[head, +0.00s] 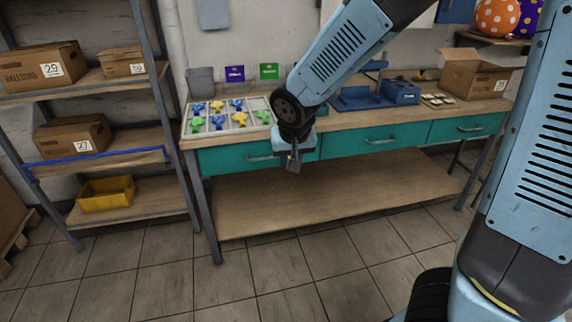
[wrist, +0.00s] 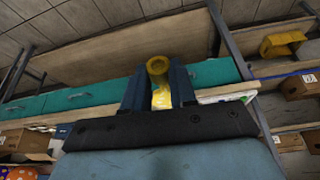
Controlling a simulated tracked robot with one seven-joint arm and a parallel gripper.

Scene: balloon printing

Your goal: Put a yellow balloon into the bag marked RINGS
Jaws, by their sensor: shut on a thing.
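My gripper (head: 292,163) points down in front of the workbench's front edge, near the left teal drawer. In the wrist view my gripper (wrist: 158,80) is shut on a yellow balloon (wrist: 161,97), whose round, ring-like end stands out between the fingers. A white compartment tray (head: 258,103) on the bench's left end holds several blue, yellow and green balloons. Behind it stand a purple bag or card (head: 234,73) and a green one (head: 269,71). Their print is too small to read, and my arm may hide others to their right. I cannot make out a RINGS mark.
A grey bin (head: 200,80) stands behind the tray. To the right on the bench are a blue device (head: 400,91) and an open cardboard box (head: 474,75). A shelf rack with cartons (head: 73,133) and a yellow crate (head: 106,194) stands left. The bench's lower shelf (head: 330,193) is bare.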

